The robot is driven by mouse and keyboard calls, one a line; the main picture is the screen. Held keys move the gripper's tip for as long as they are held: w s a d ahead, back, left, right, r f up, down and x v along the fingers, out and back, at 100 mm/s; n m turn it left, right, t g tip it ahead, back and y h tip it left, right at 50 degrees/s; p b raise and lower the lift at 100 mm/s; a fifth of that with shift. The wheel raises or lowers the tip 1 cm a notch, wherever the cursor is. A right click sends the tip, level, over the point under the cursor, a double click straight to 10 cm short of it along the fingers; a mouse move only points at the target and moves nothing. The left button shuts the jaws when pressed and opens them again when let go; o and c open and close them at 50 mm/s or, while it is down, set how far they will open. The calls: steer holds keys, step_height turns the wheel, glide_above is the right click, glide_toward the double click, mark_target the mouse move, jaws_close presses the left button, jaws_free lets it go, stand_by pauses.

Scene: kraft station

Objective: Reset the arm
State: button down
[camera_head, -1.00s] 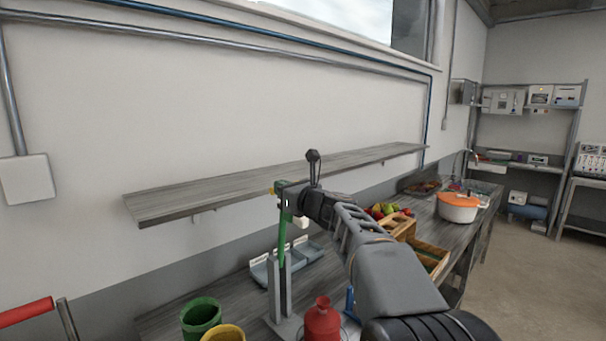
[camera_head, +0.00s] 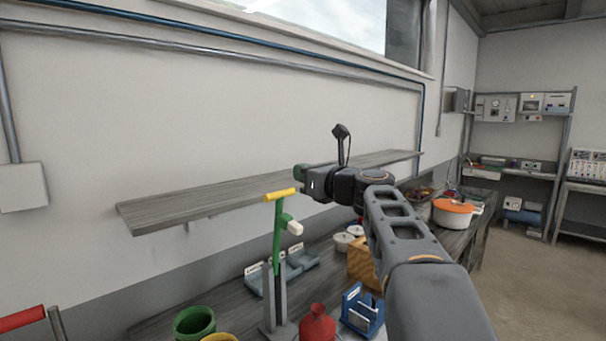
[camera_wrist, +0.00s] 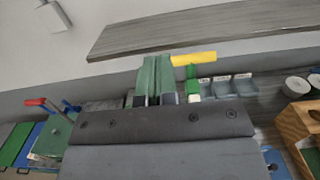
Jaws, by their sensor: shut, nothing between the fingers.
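My gripper (camera_head: 301,175) is raised above the workbench, in front of the long wall shelf, at the end of my dark arm. In the wrist view its fingers (camera_wrist: 154,84) are together, with nothing seen between them. A green tool with a yellow crossbar (camera_head: 279,225) stands upright in a grey stand on the bench, left of and below my gripper. The yellow bar (camera_wrist: 194,59) also shows in the wrist view, just right of the fingers. From the head view my gripper is apart from the tool.
The wall shelf (camera_head: 180,207) is bare. The bench holds a green cup (camera_head: 194,324), a red bottle (camera_head: 317,325), a blue holder (camera_head: 362,309), grey bins (camera_head: 300,261), a wooden crate (camera_head: 362,262) and an orange-lidded pot (camera_head: 455,213). Open floor (camera_head: 530,265) lies to the right.

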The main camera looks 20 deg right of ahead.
stand_by(0.4)
steer(key=s+a+f+n+g+h, duration=0.15)
steer(key=f+n+g, duration=0.25)
steer(key=f+n, duration=0.45)
steer(key=s+a+f+n+g+h, duration=0.1)
steer(key=s+f+n+g, duration=0.2)
steer(key=f+n, duration=0.55)
steer(key=s+a+f+n+g+h, duration=0.2)
steer(key=s+a+f+n, duration=0.1)
steer(key=s+f+n, duration=0.4)
steer(key=s+a+f+n+g+h, duration=0.2)
steer(key=s+a+f+n+g, duration=0.1)
steer(key=s+f+n, duration=0.4)
steer(key=shift+s+a+f+n+g, duration=0.2)
steer(key=shift+s+f+n+g, duration=0.15)
steer(key=shift+s+f, duration=1.2)
steer(key=shift+s+r, duration=0.25)
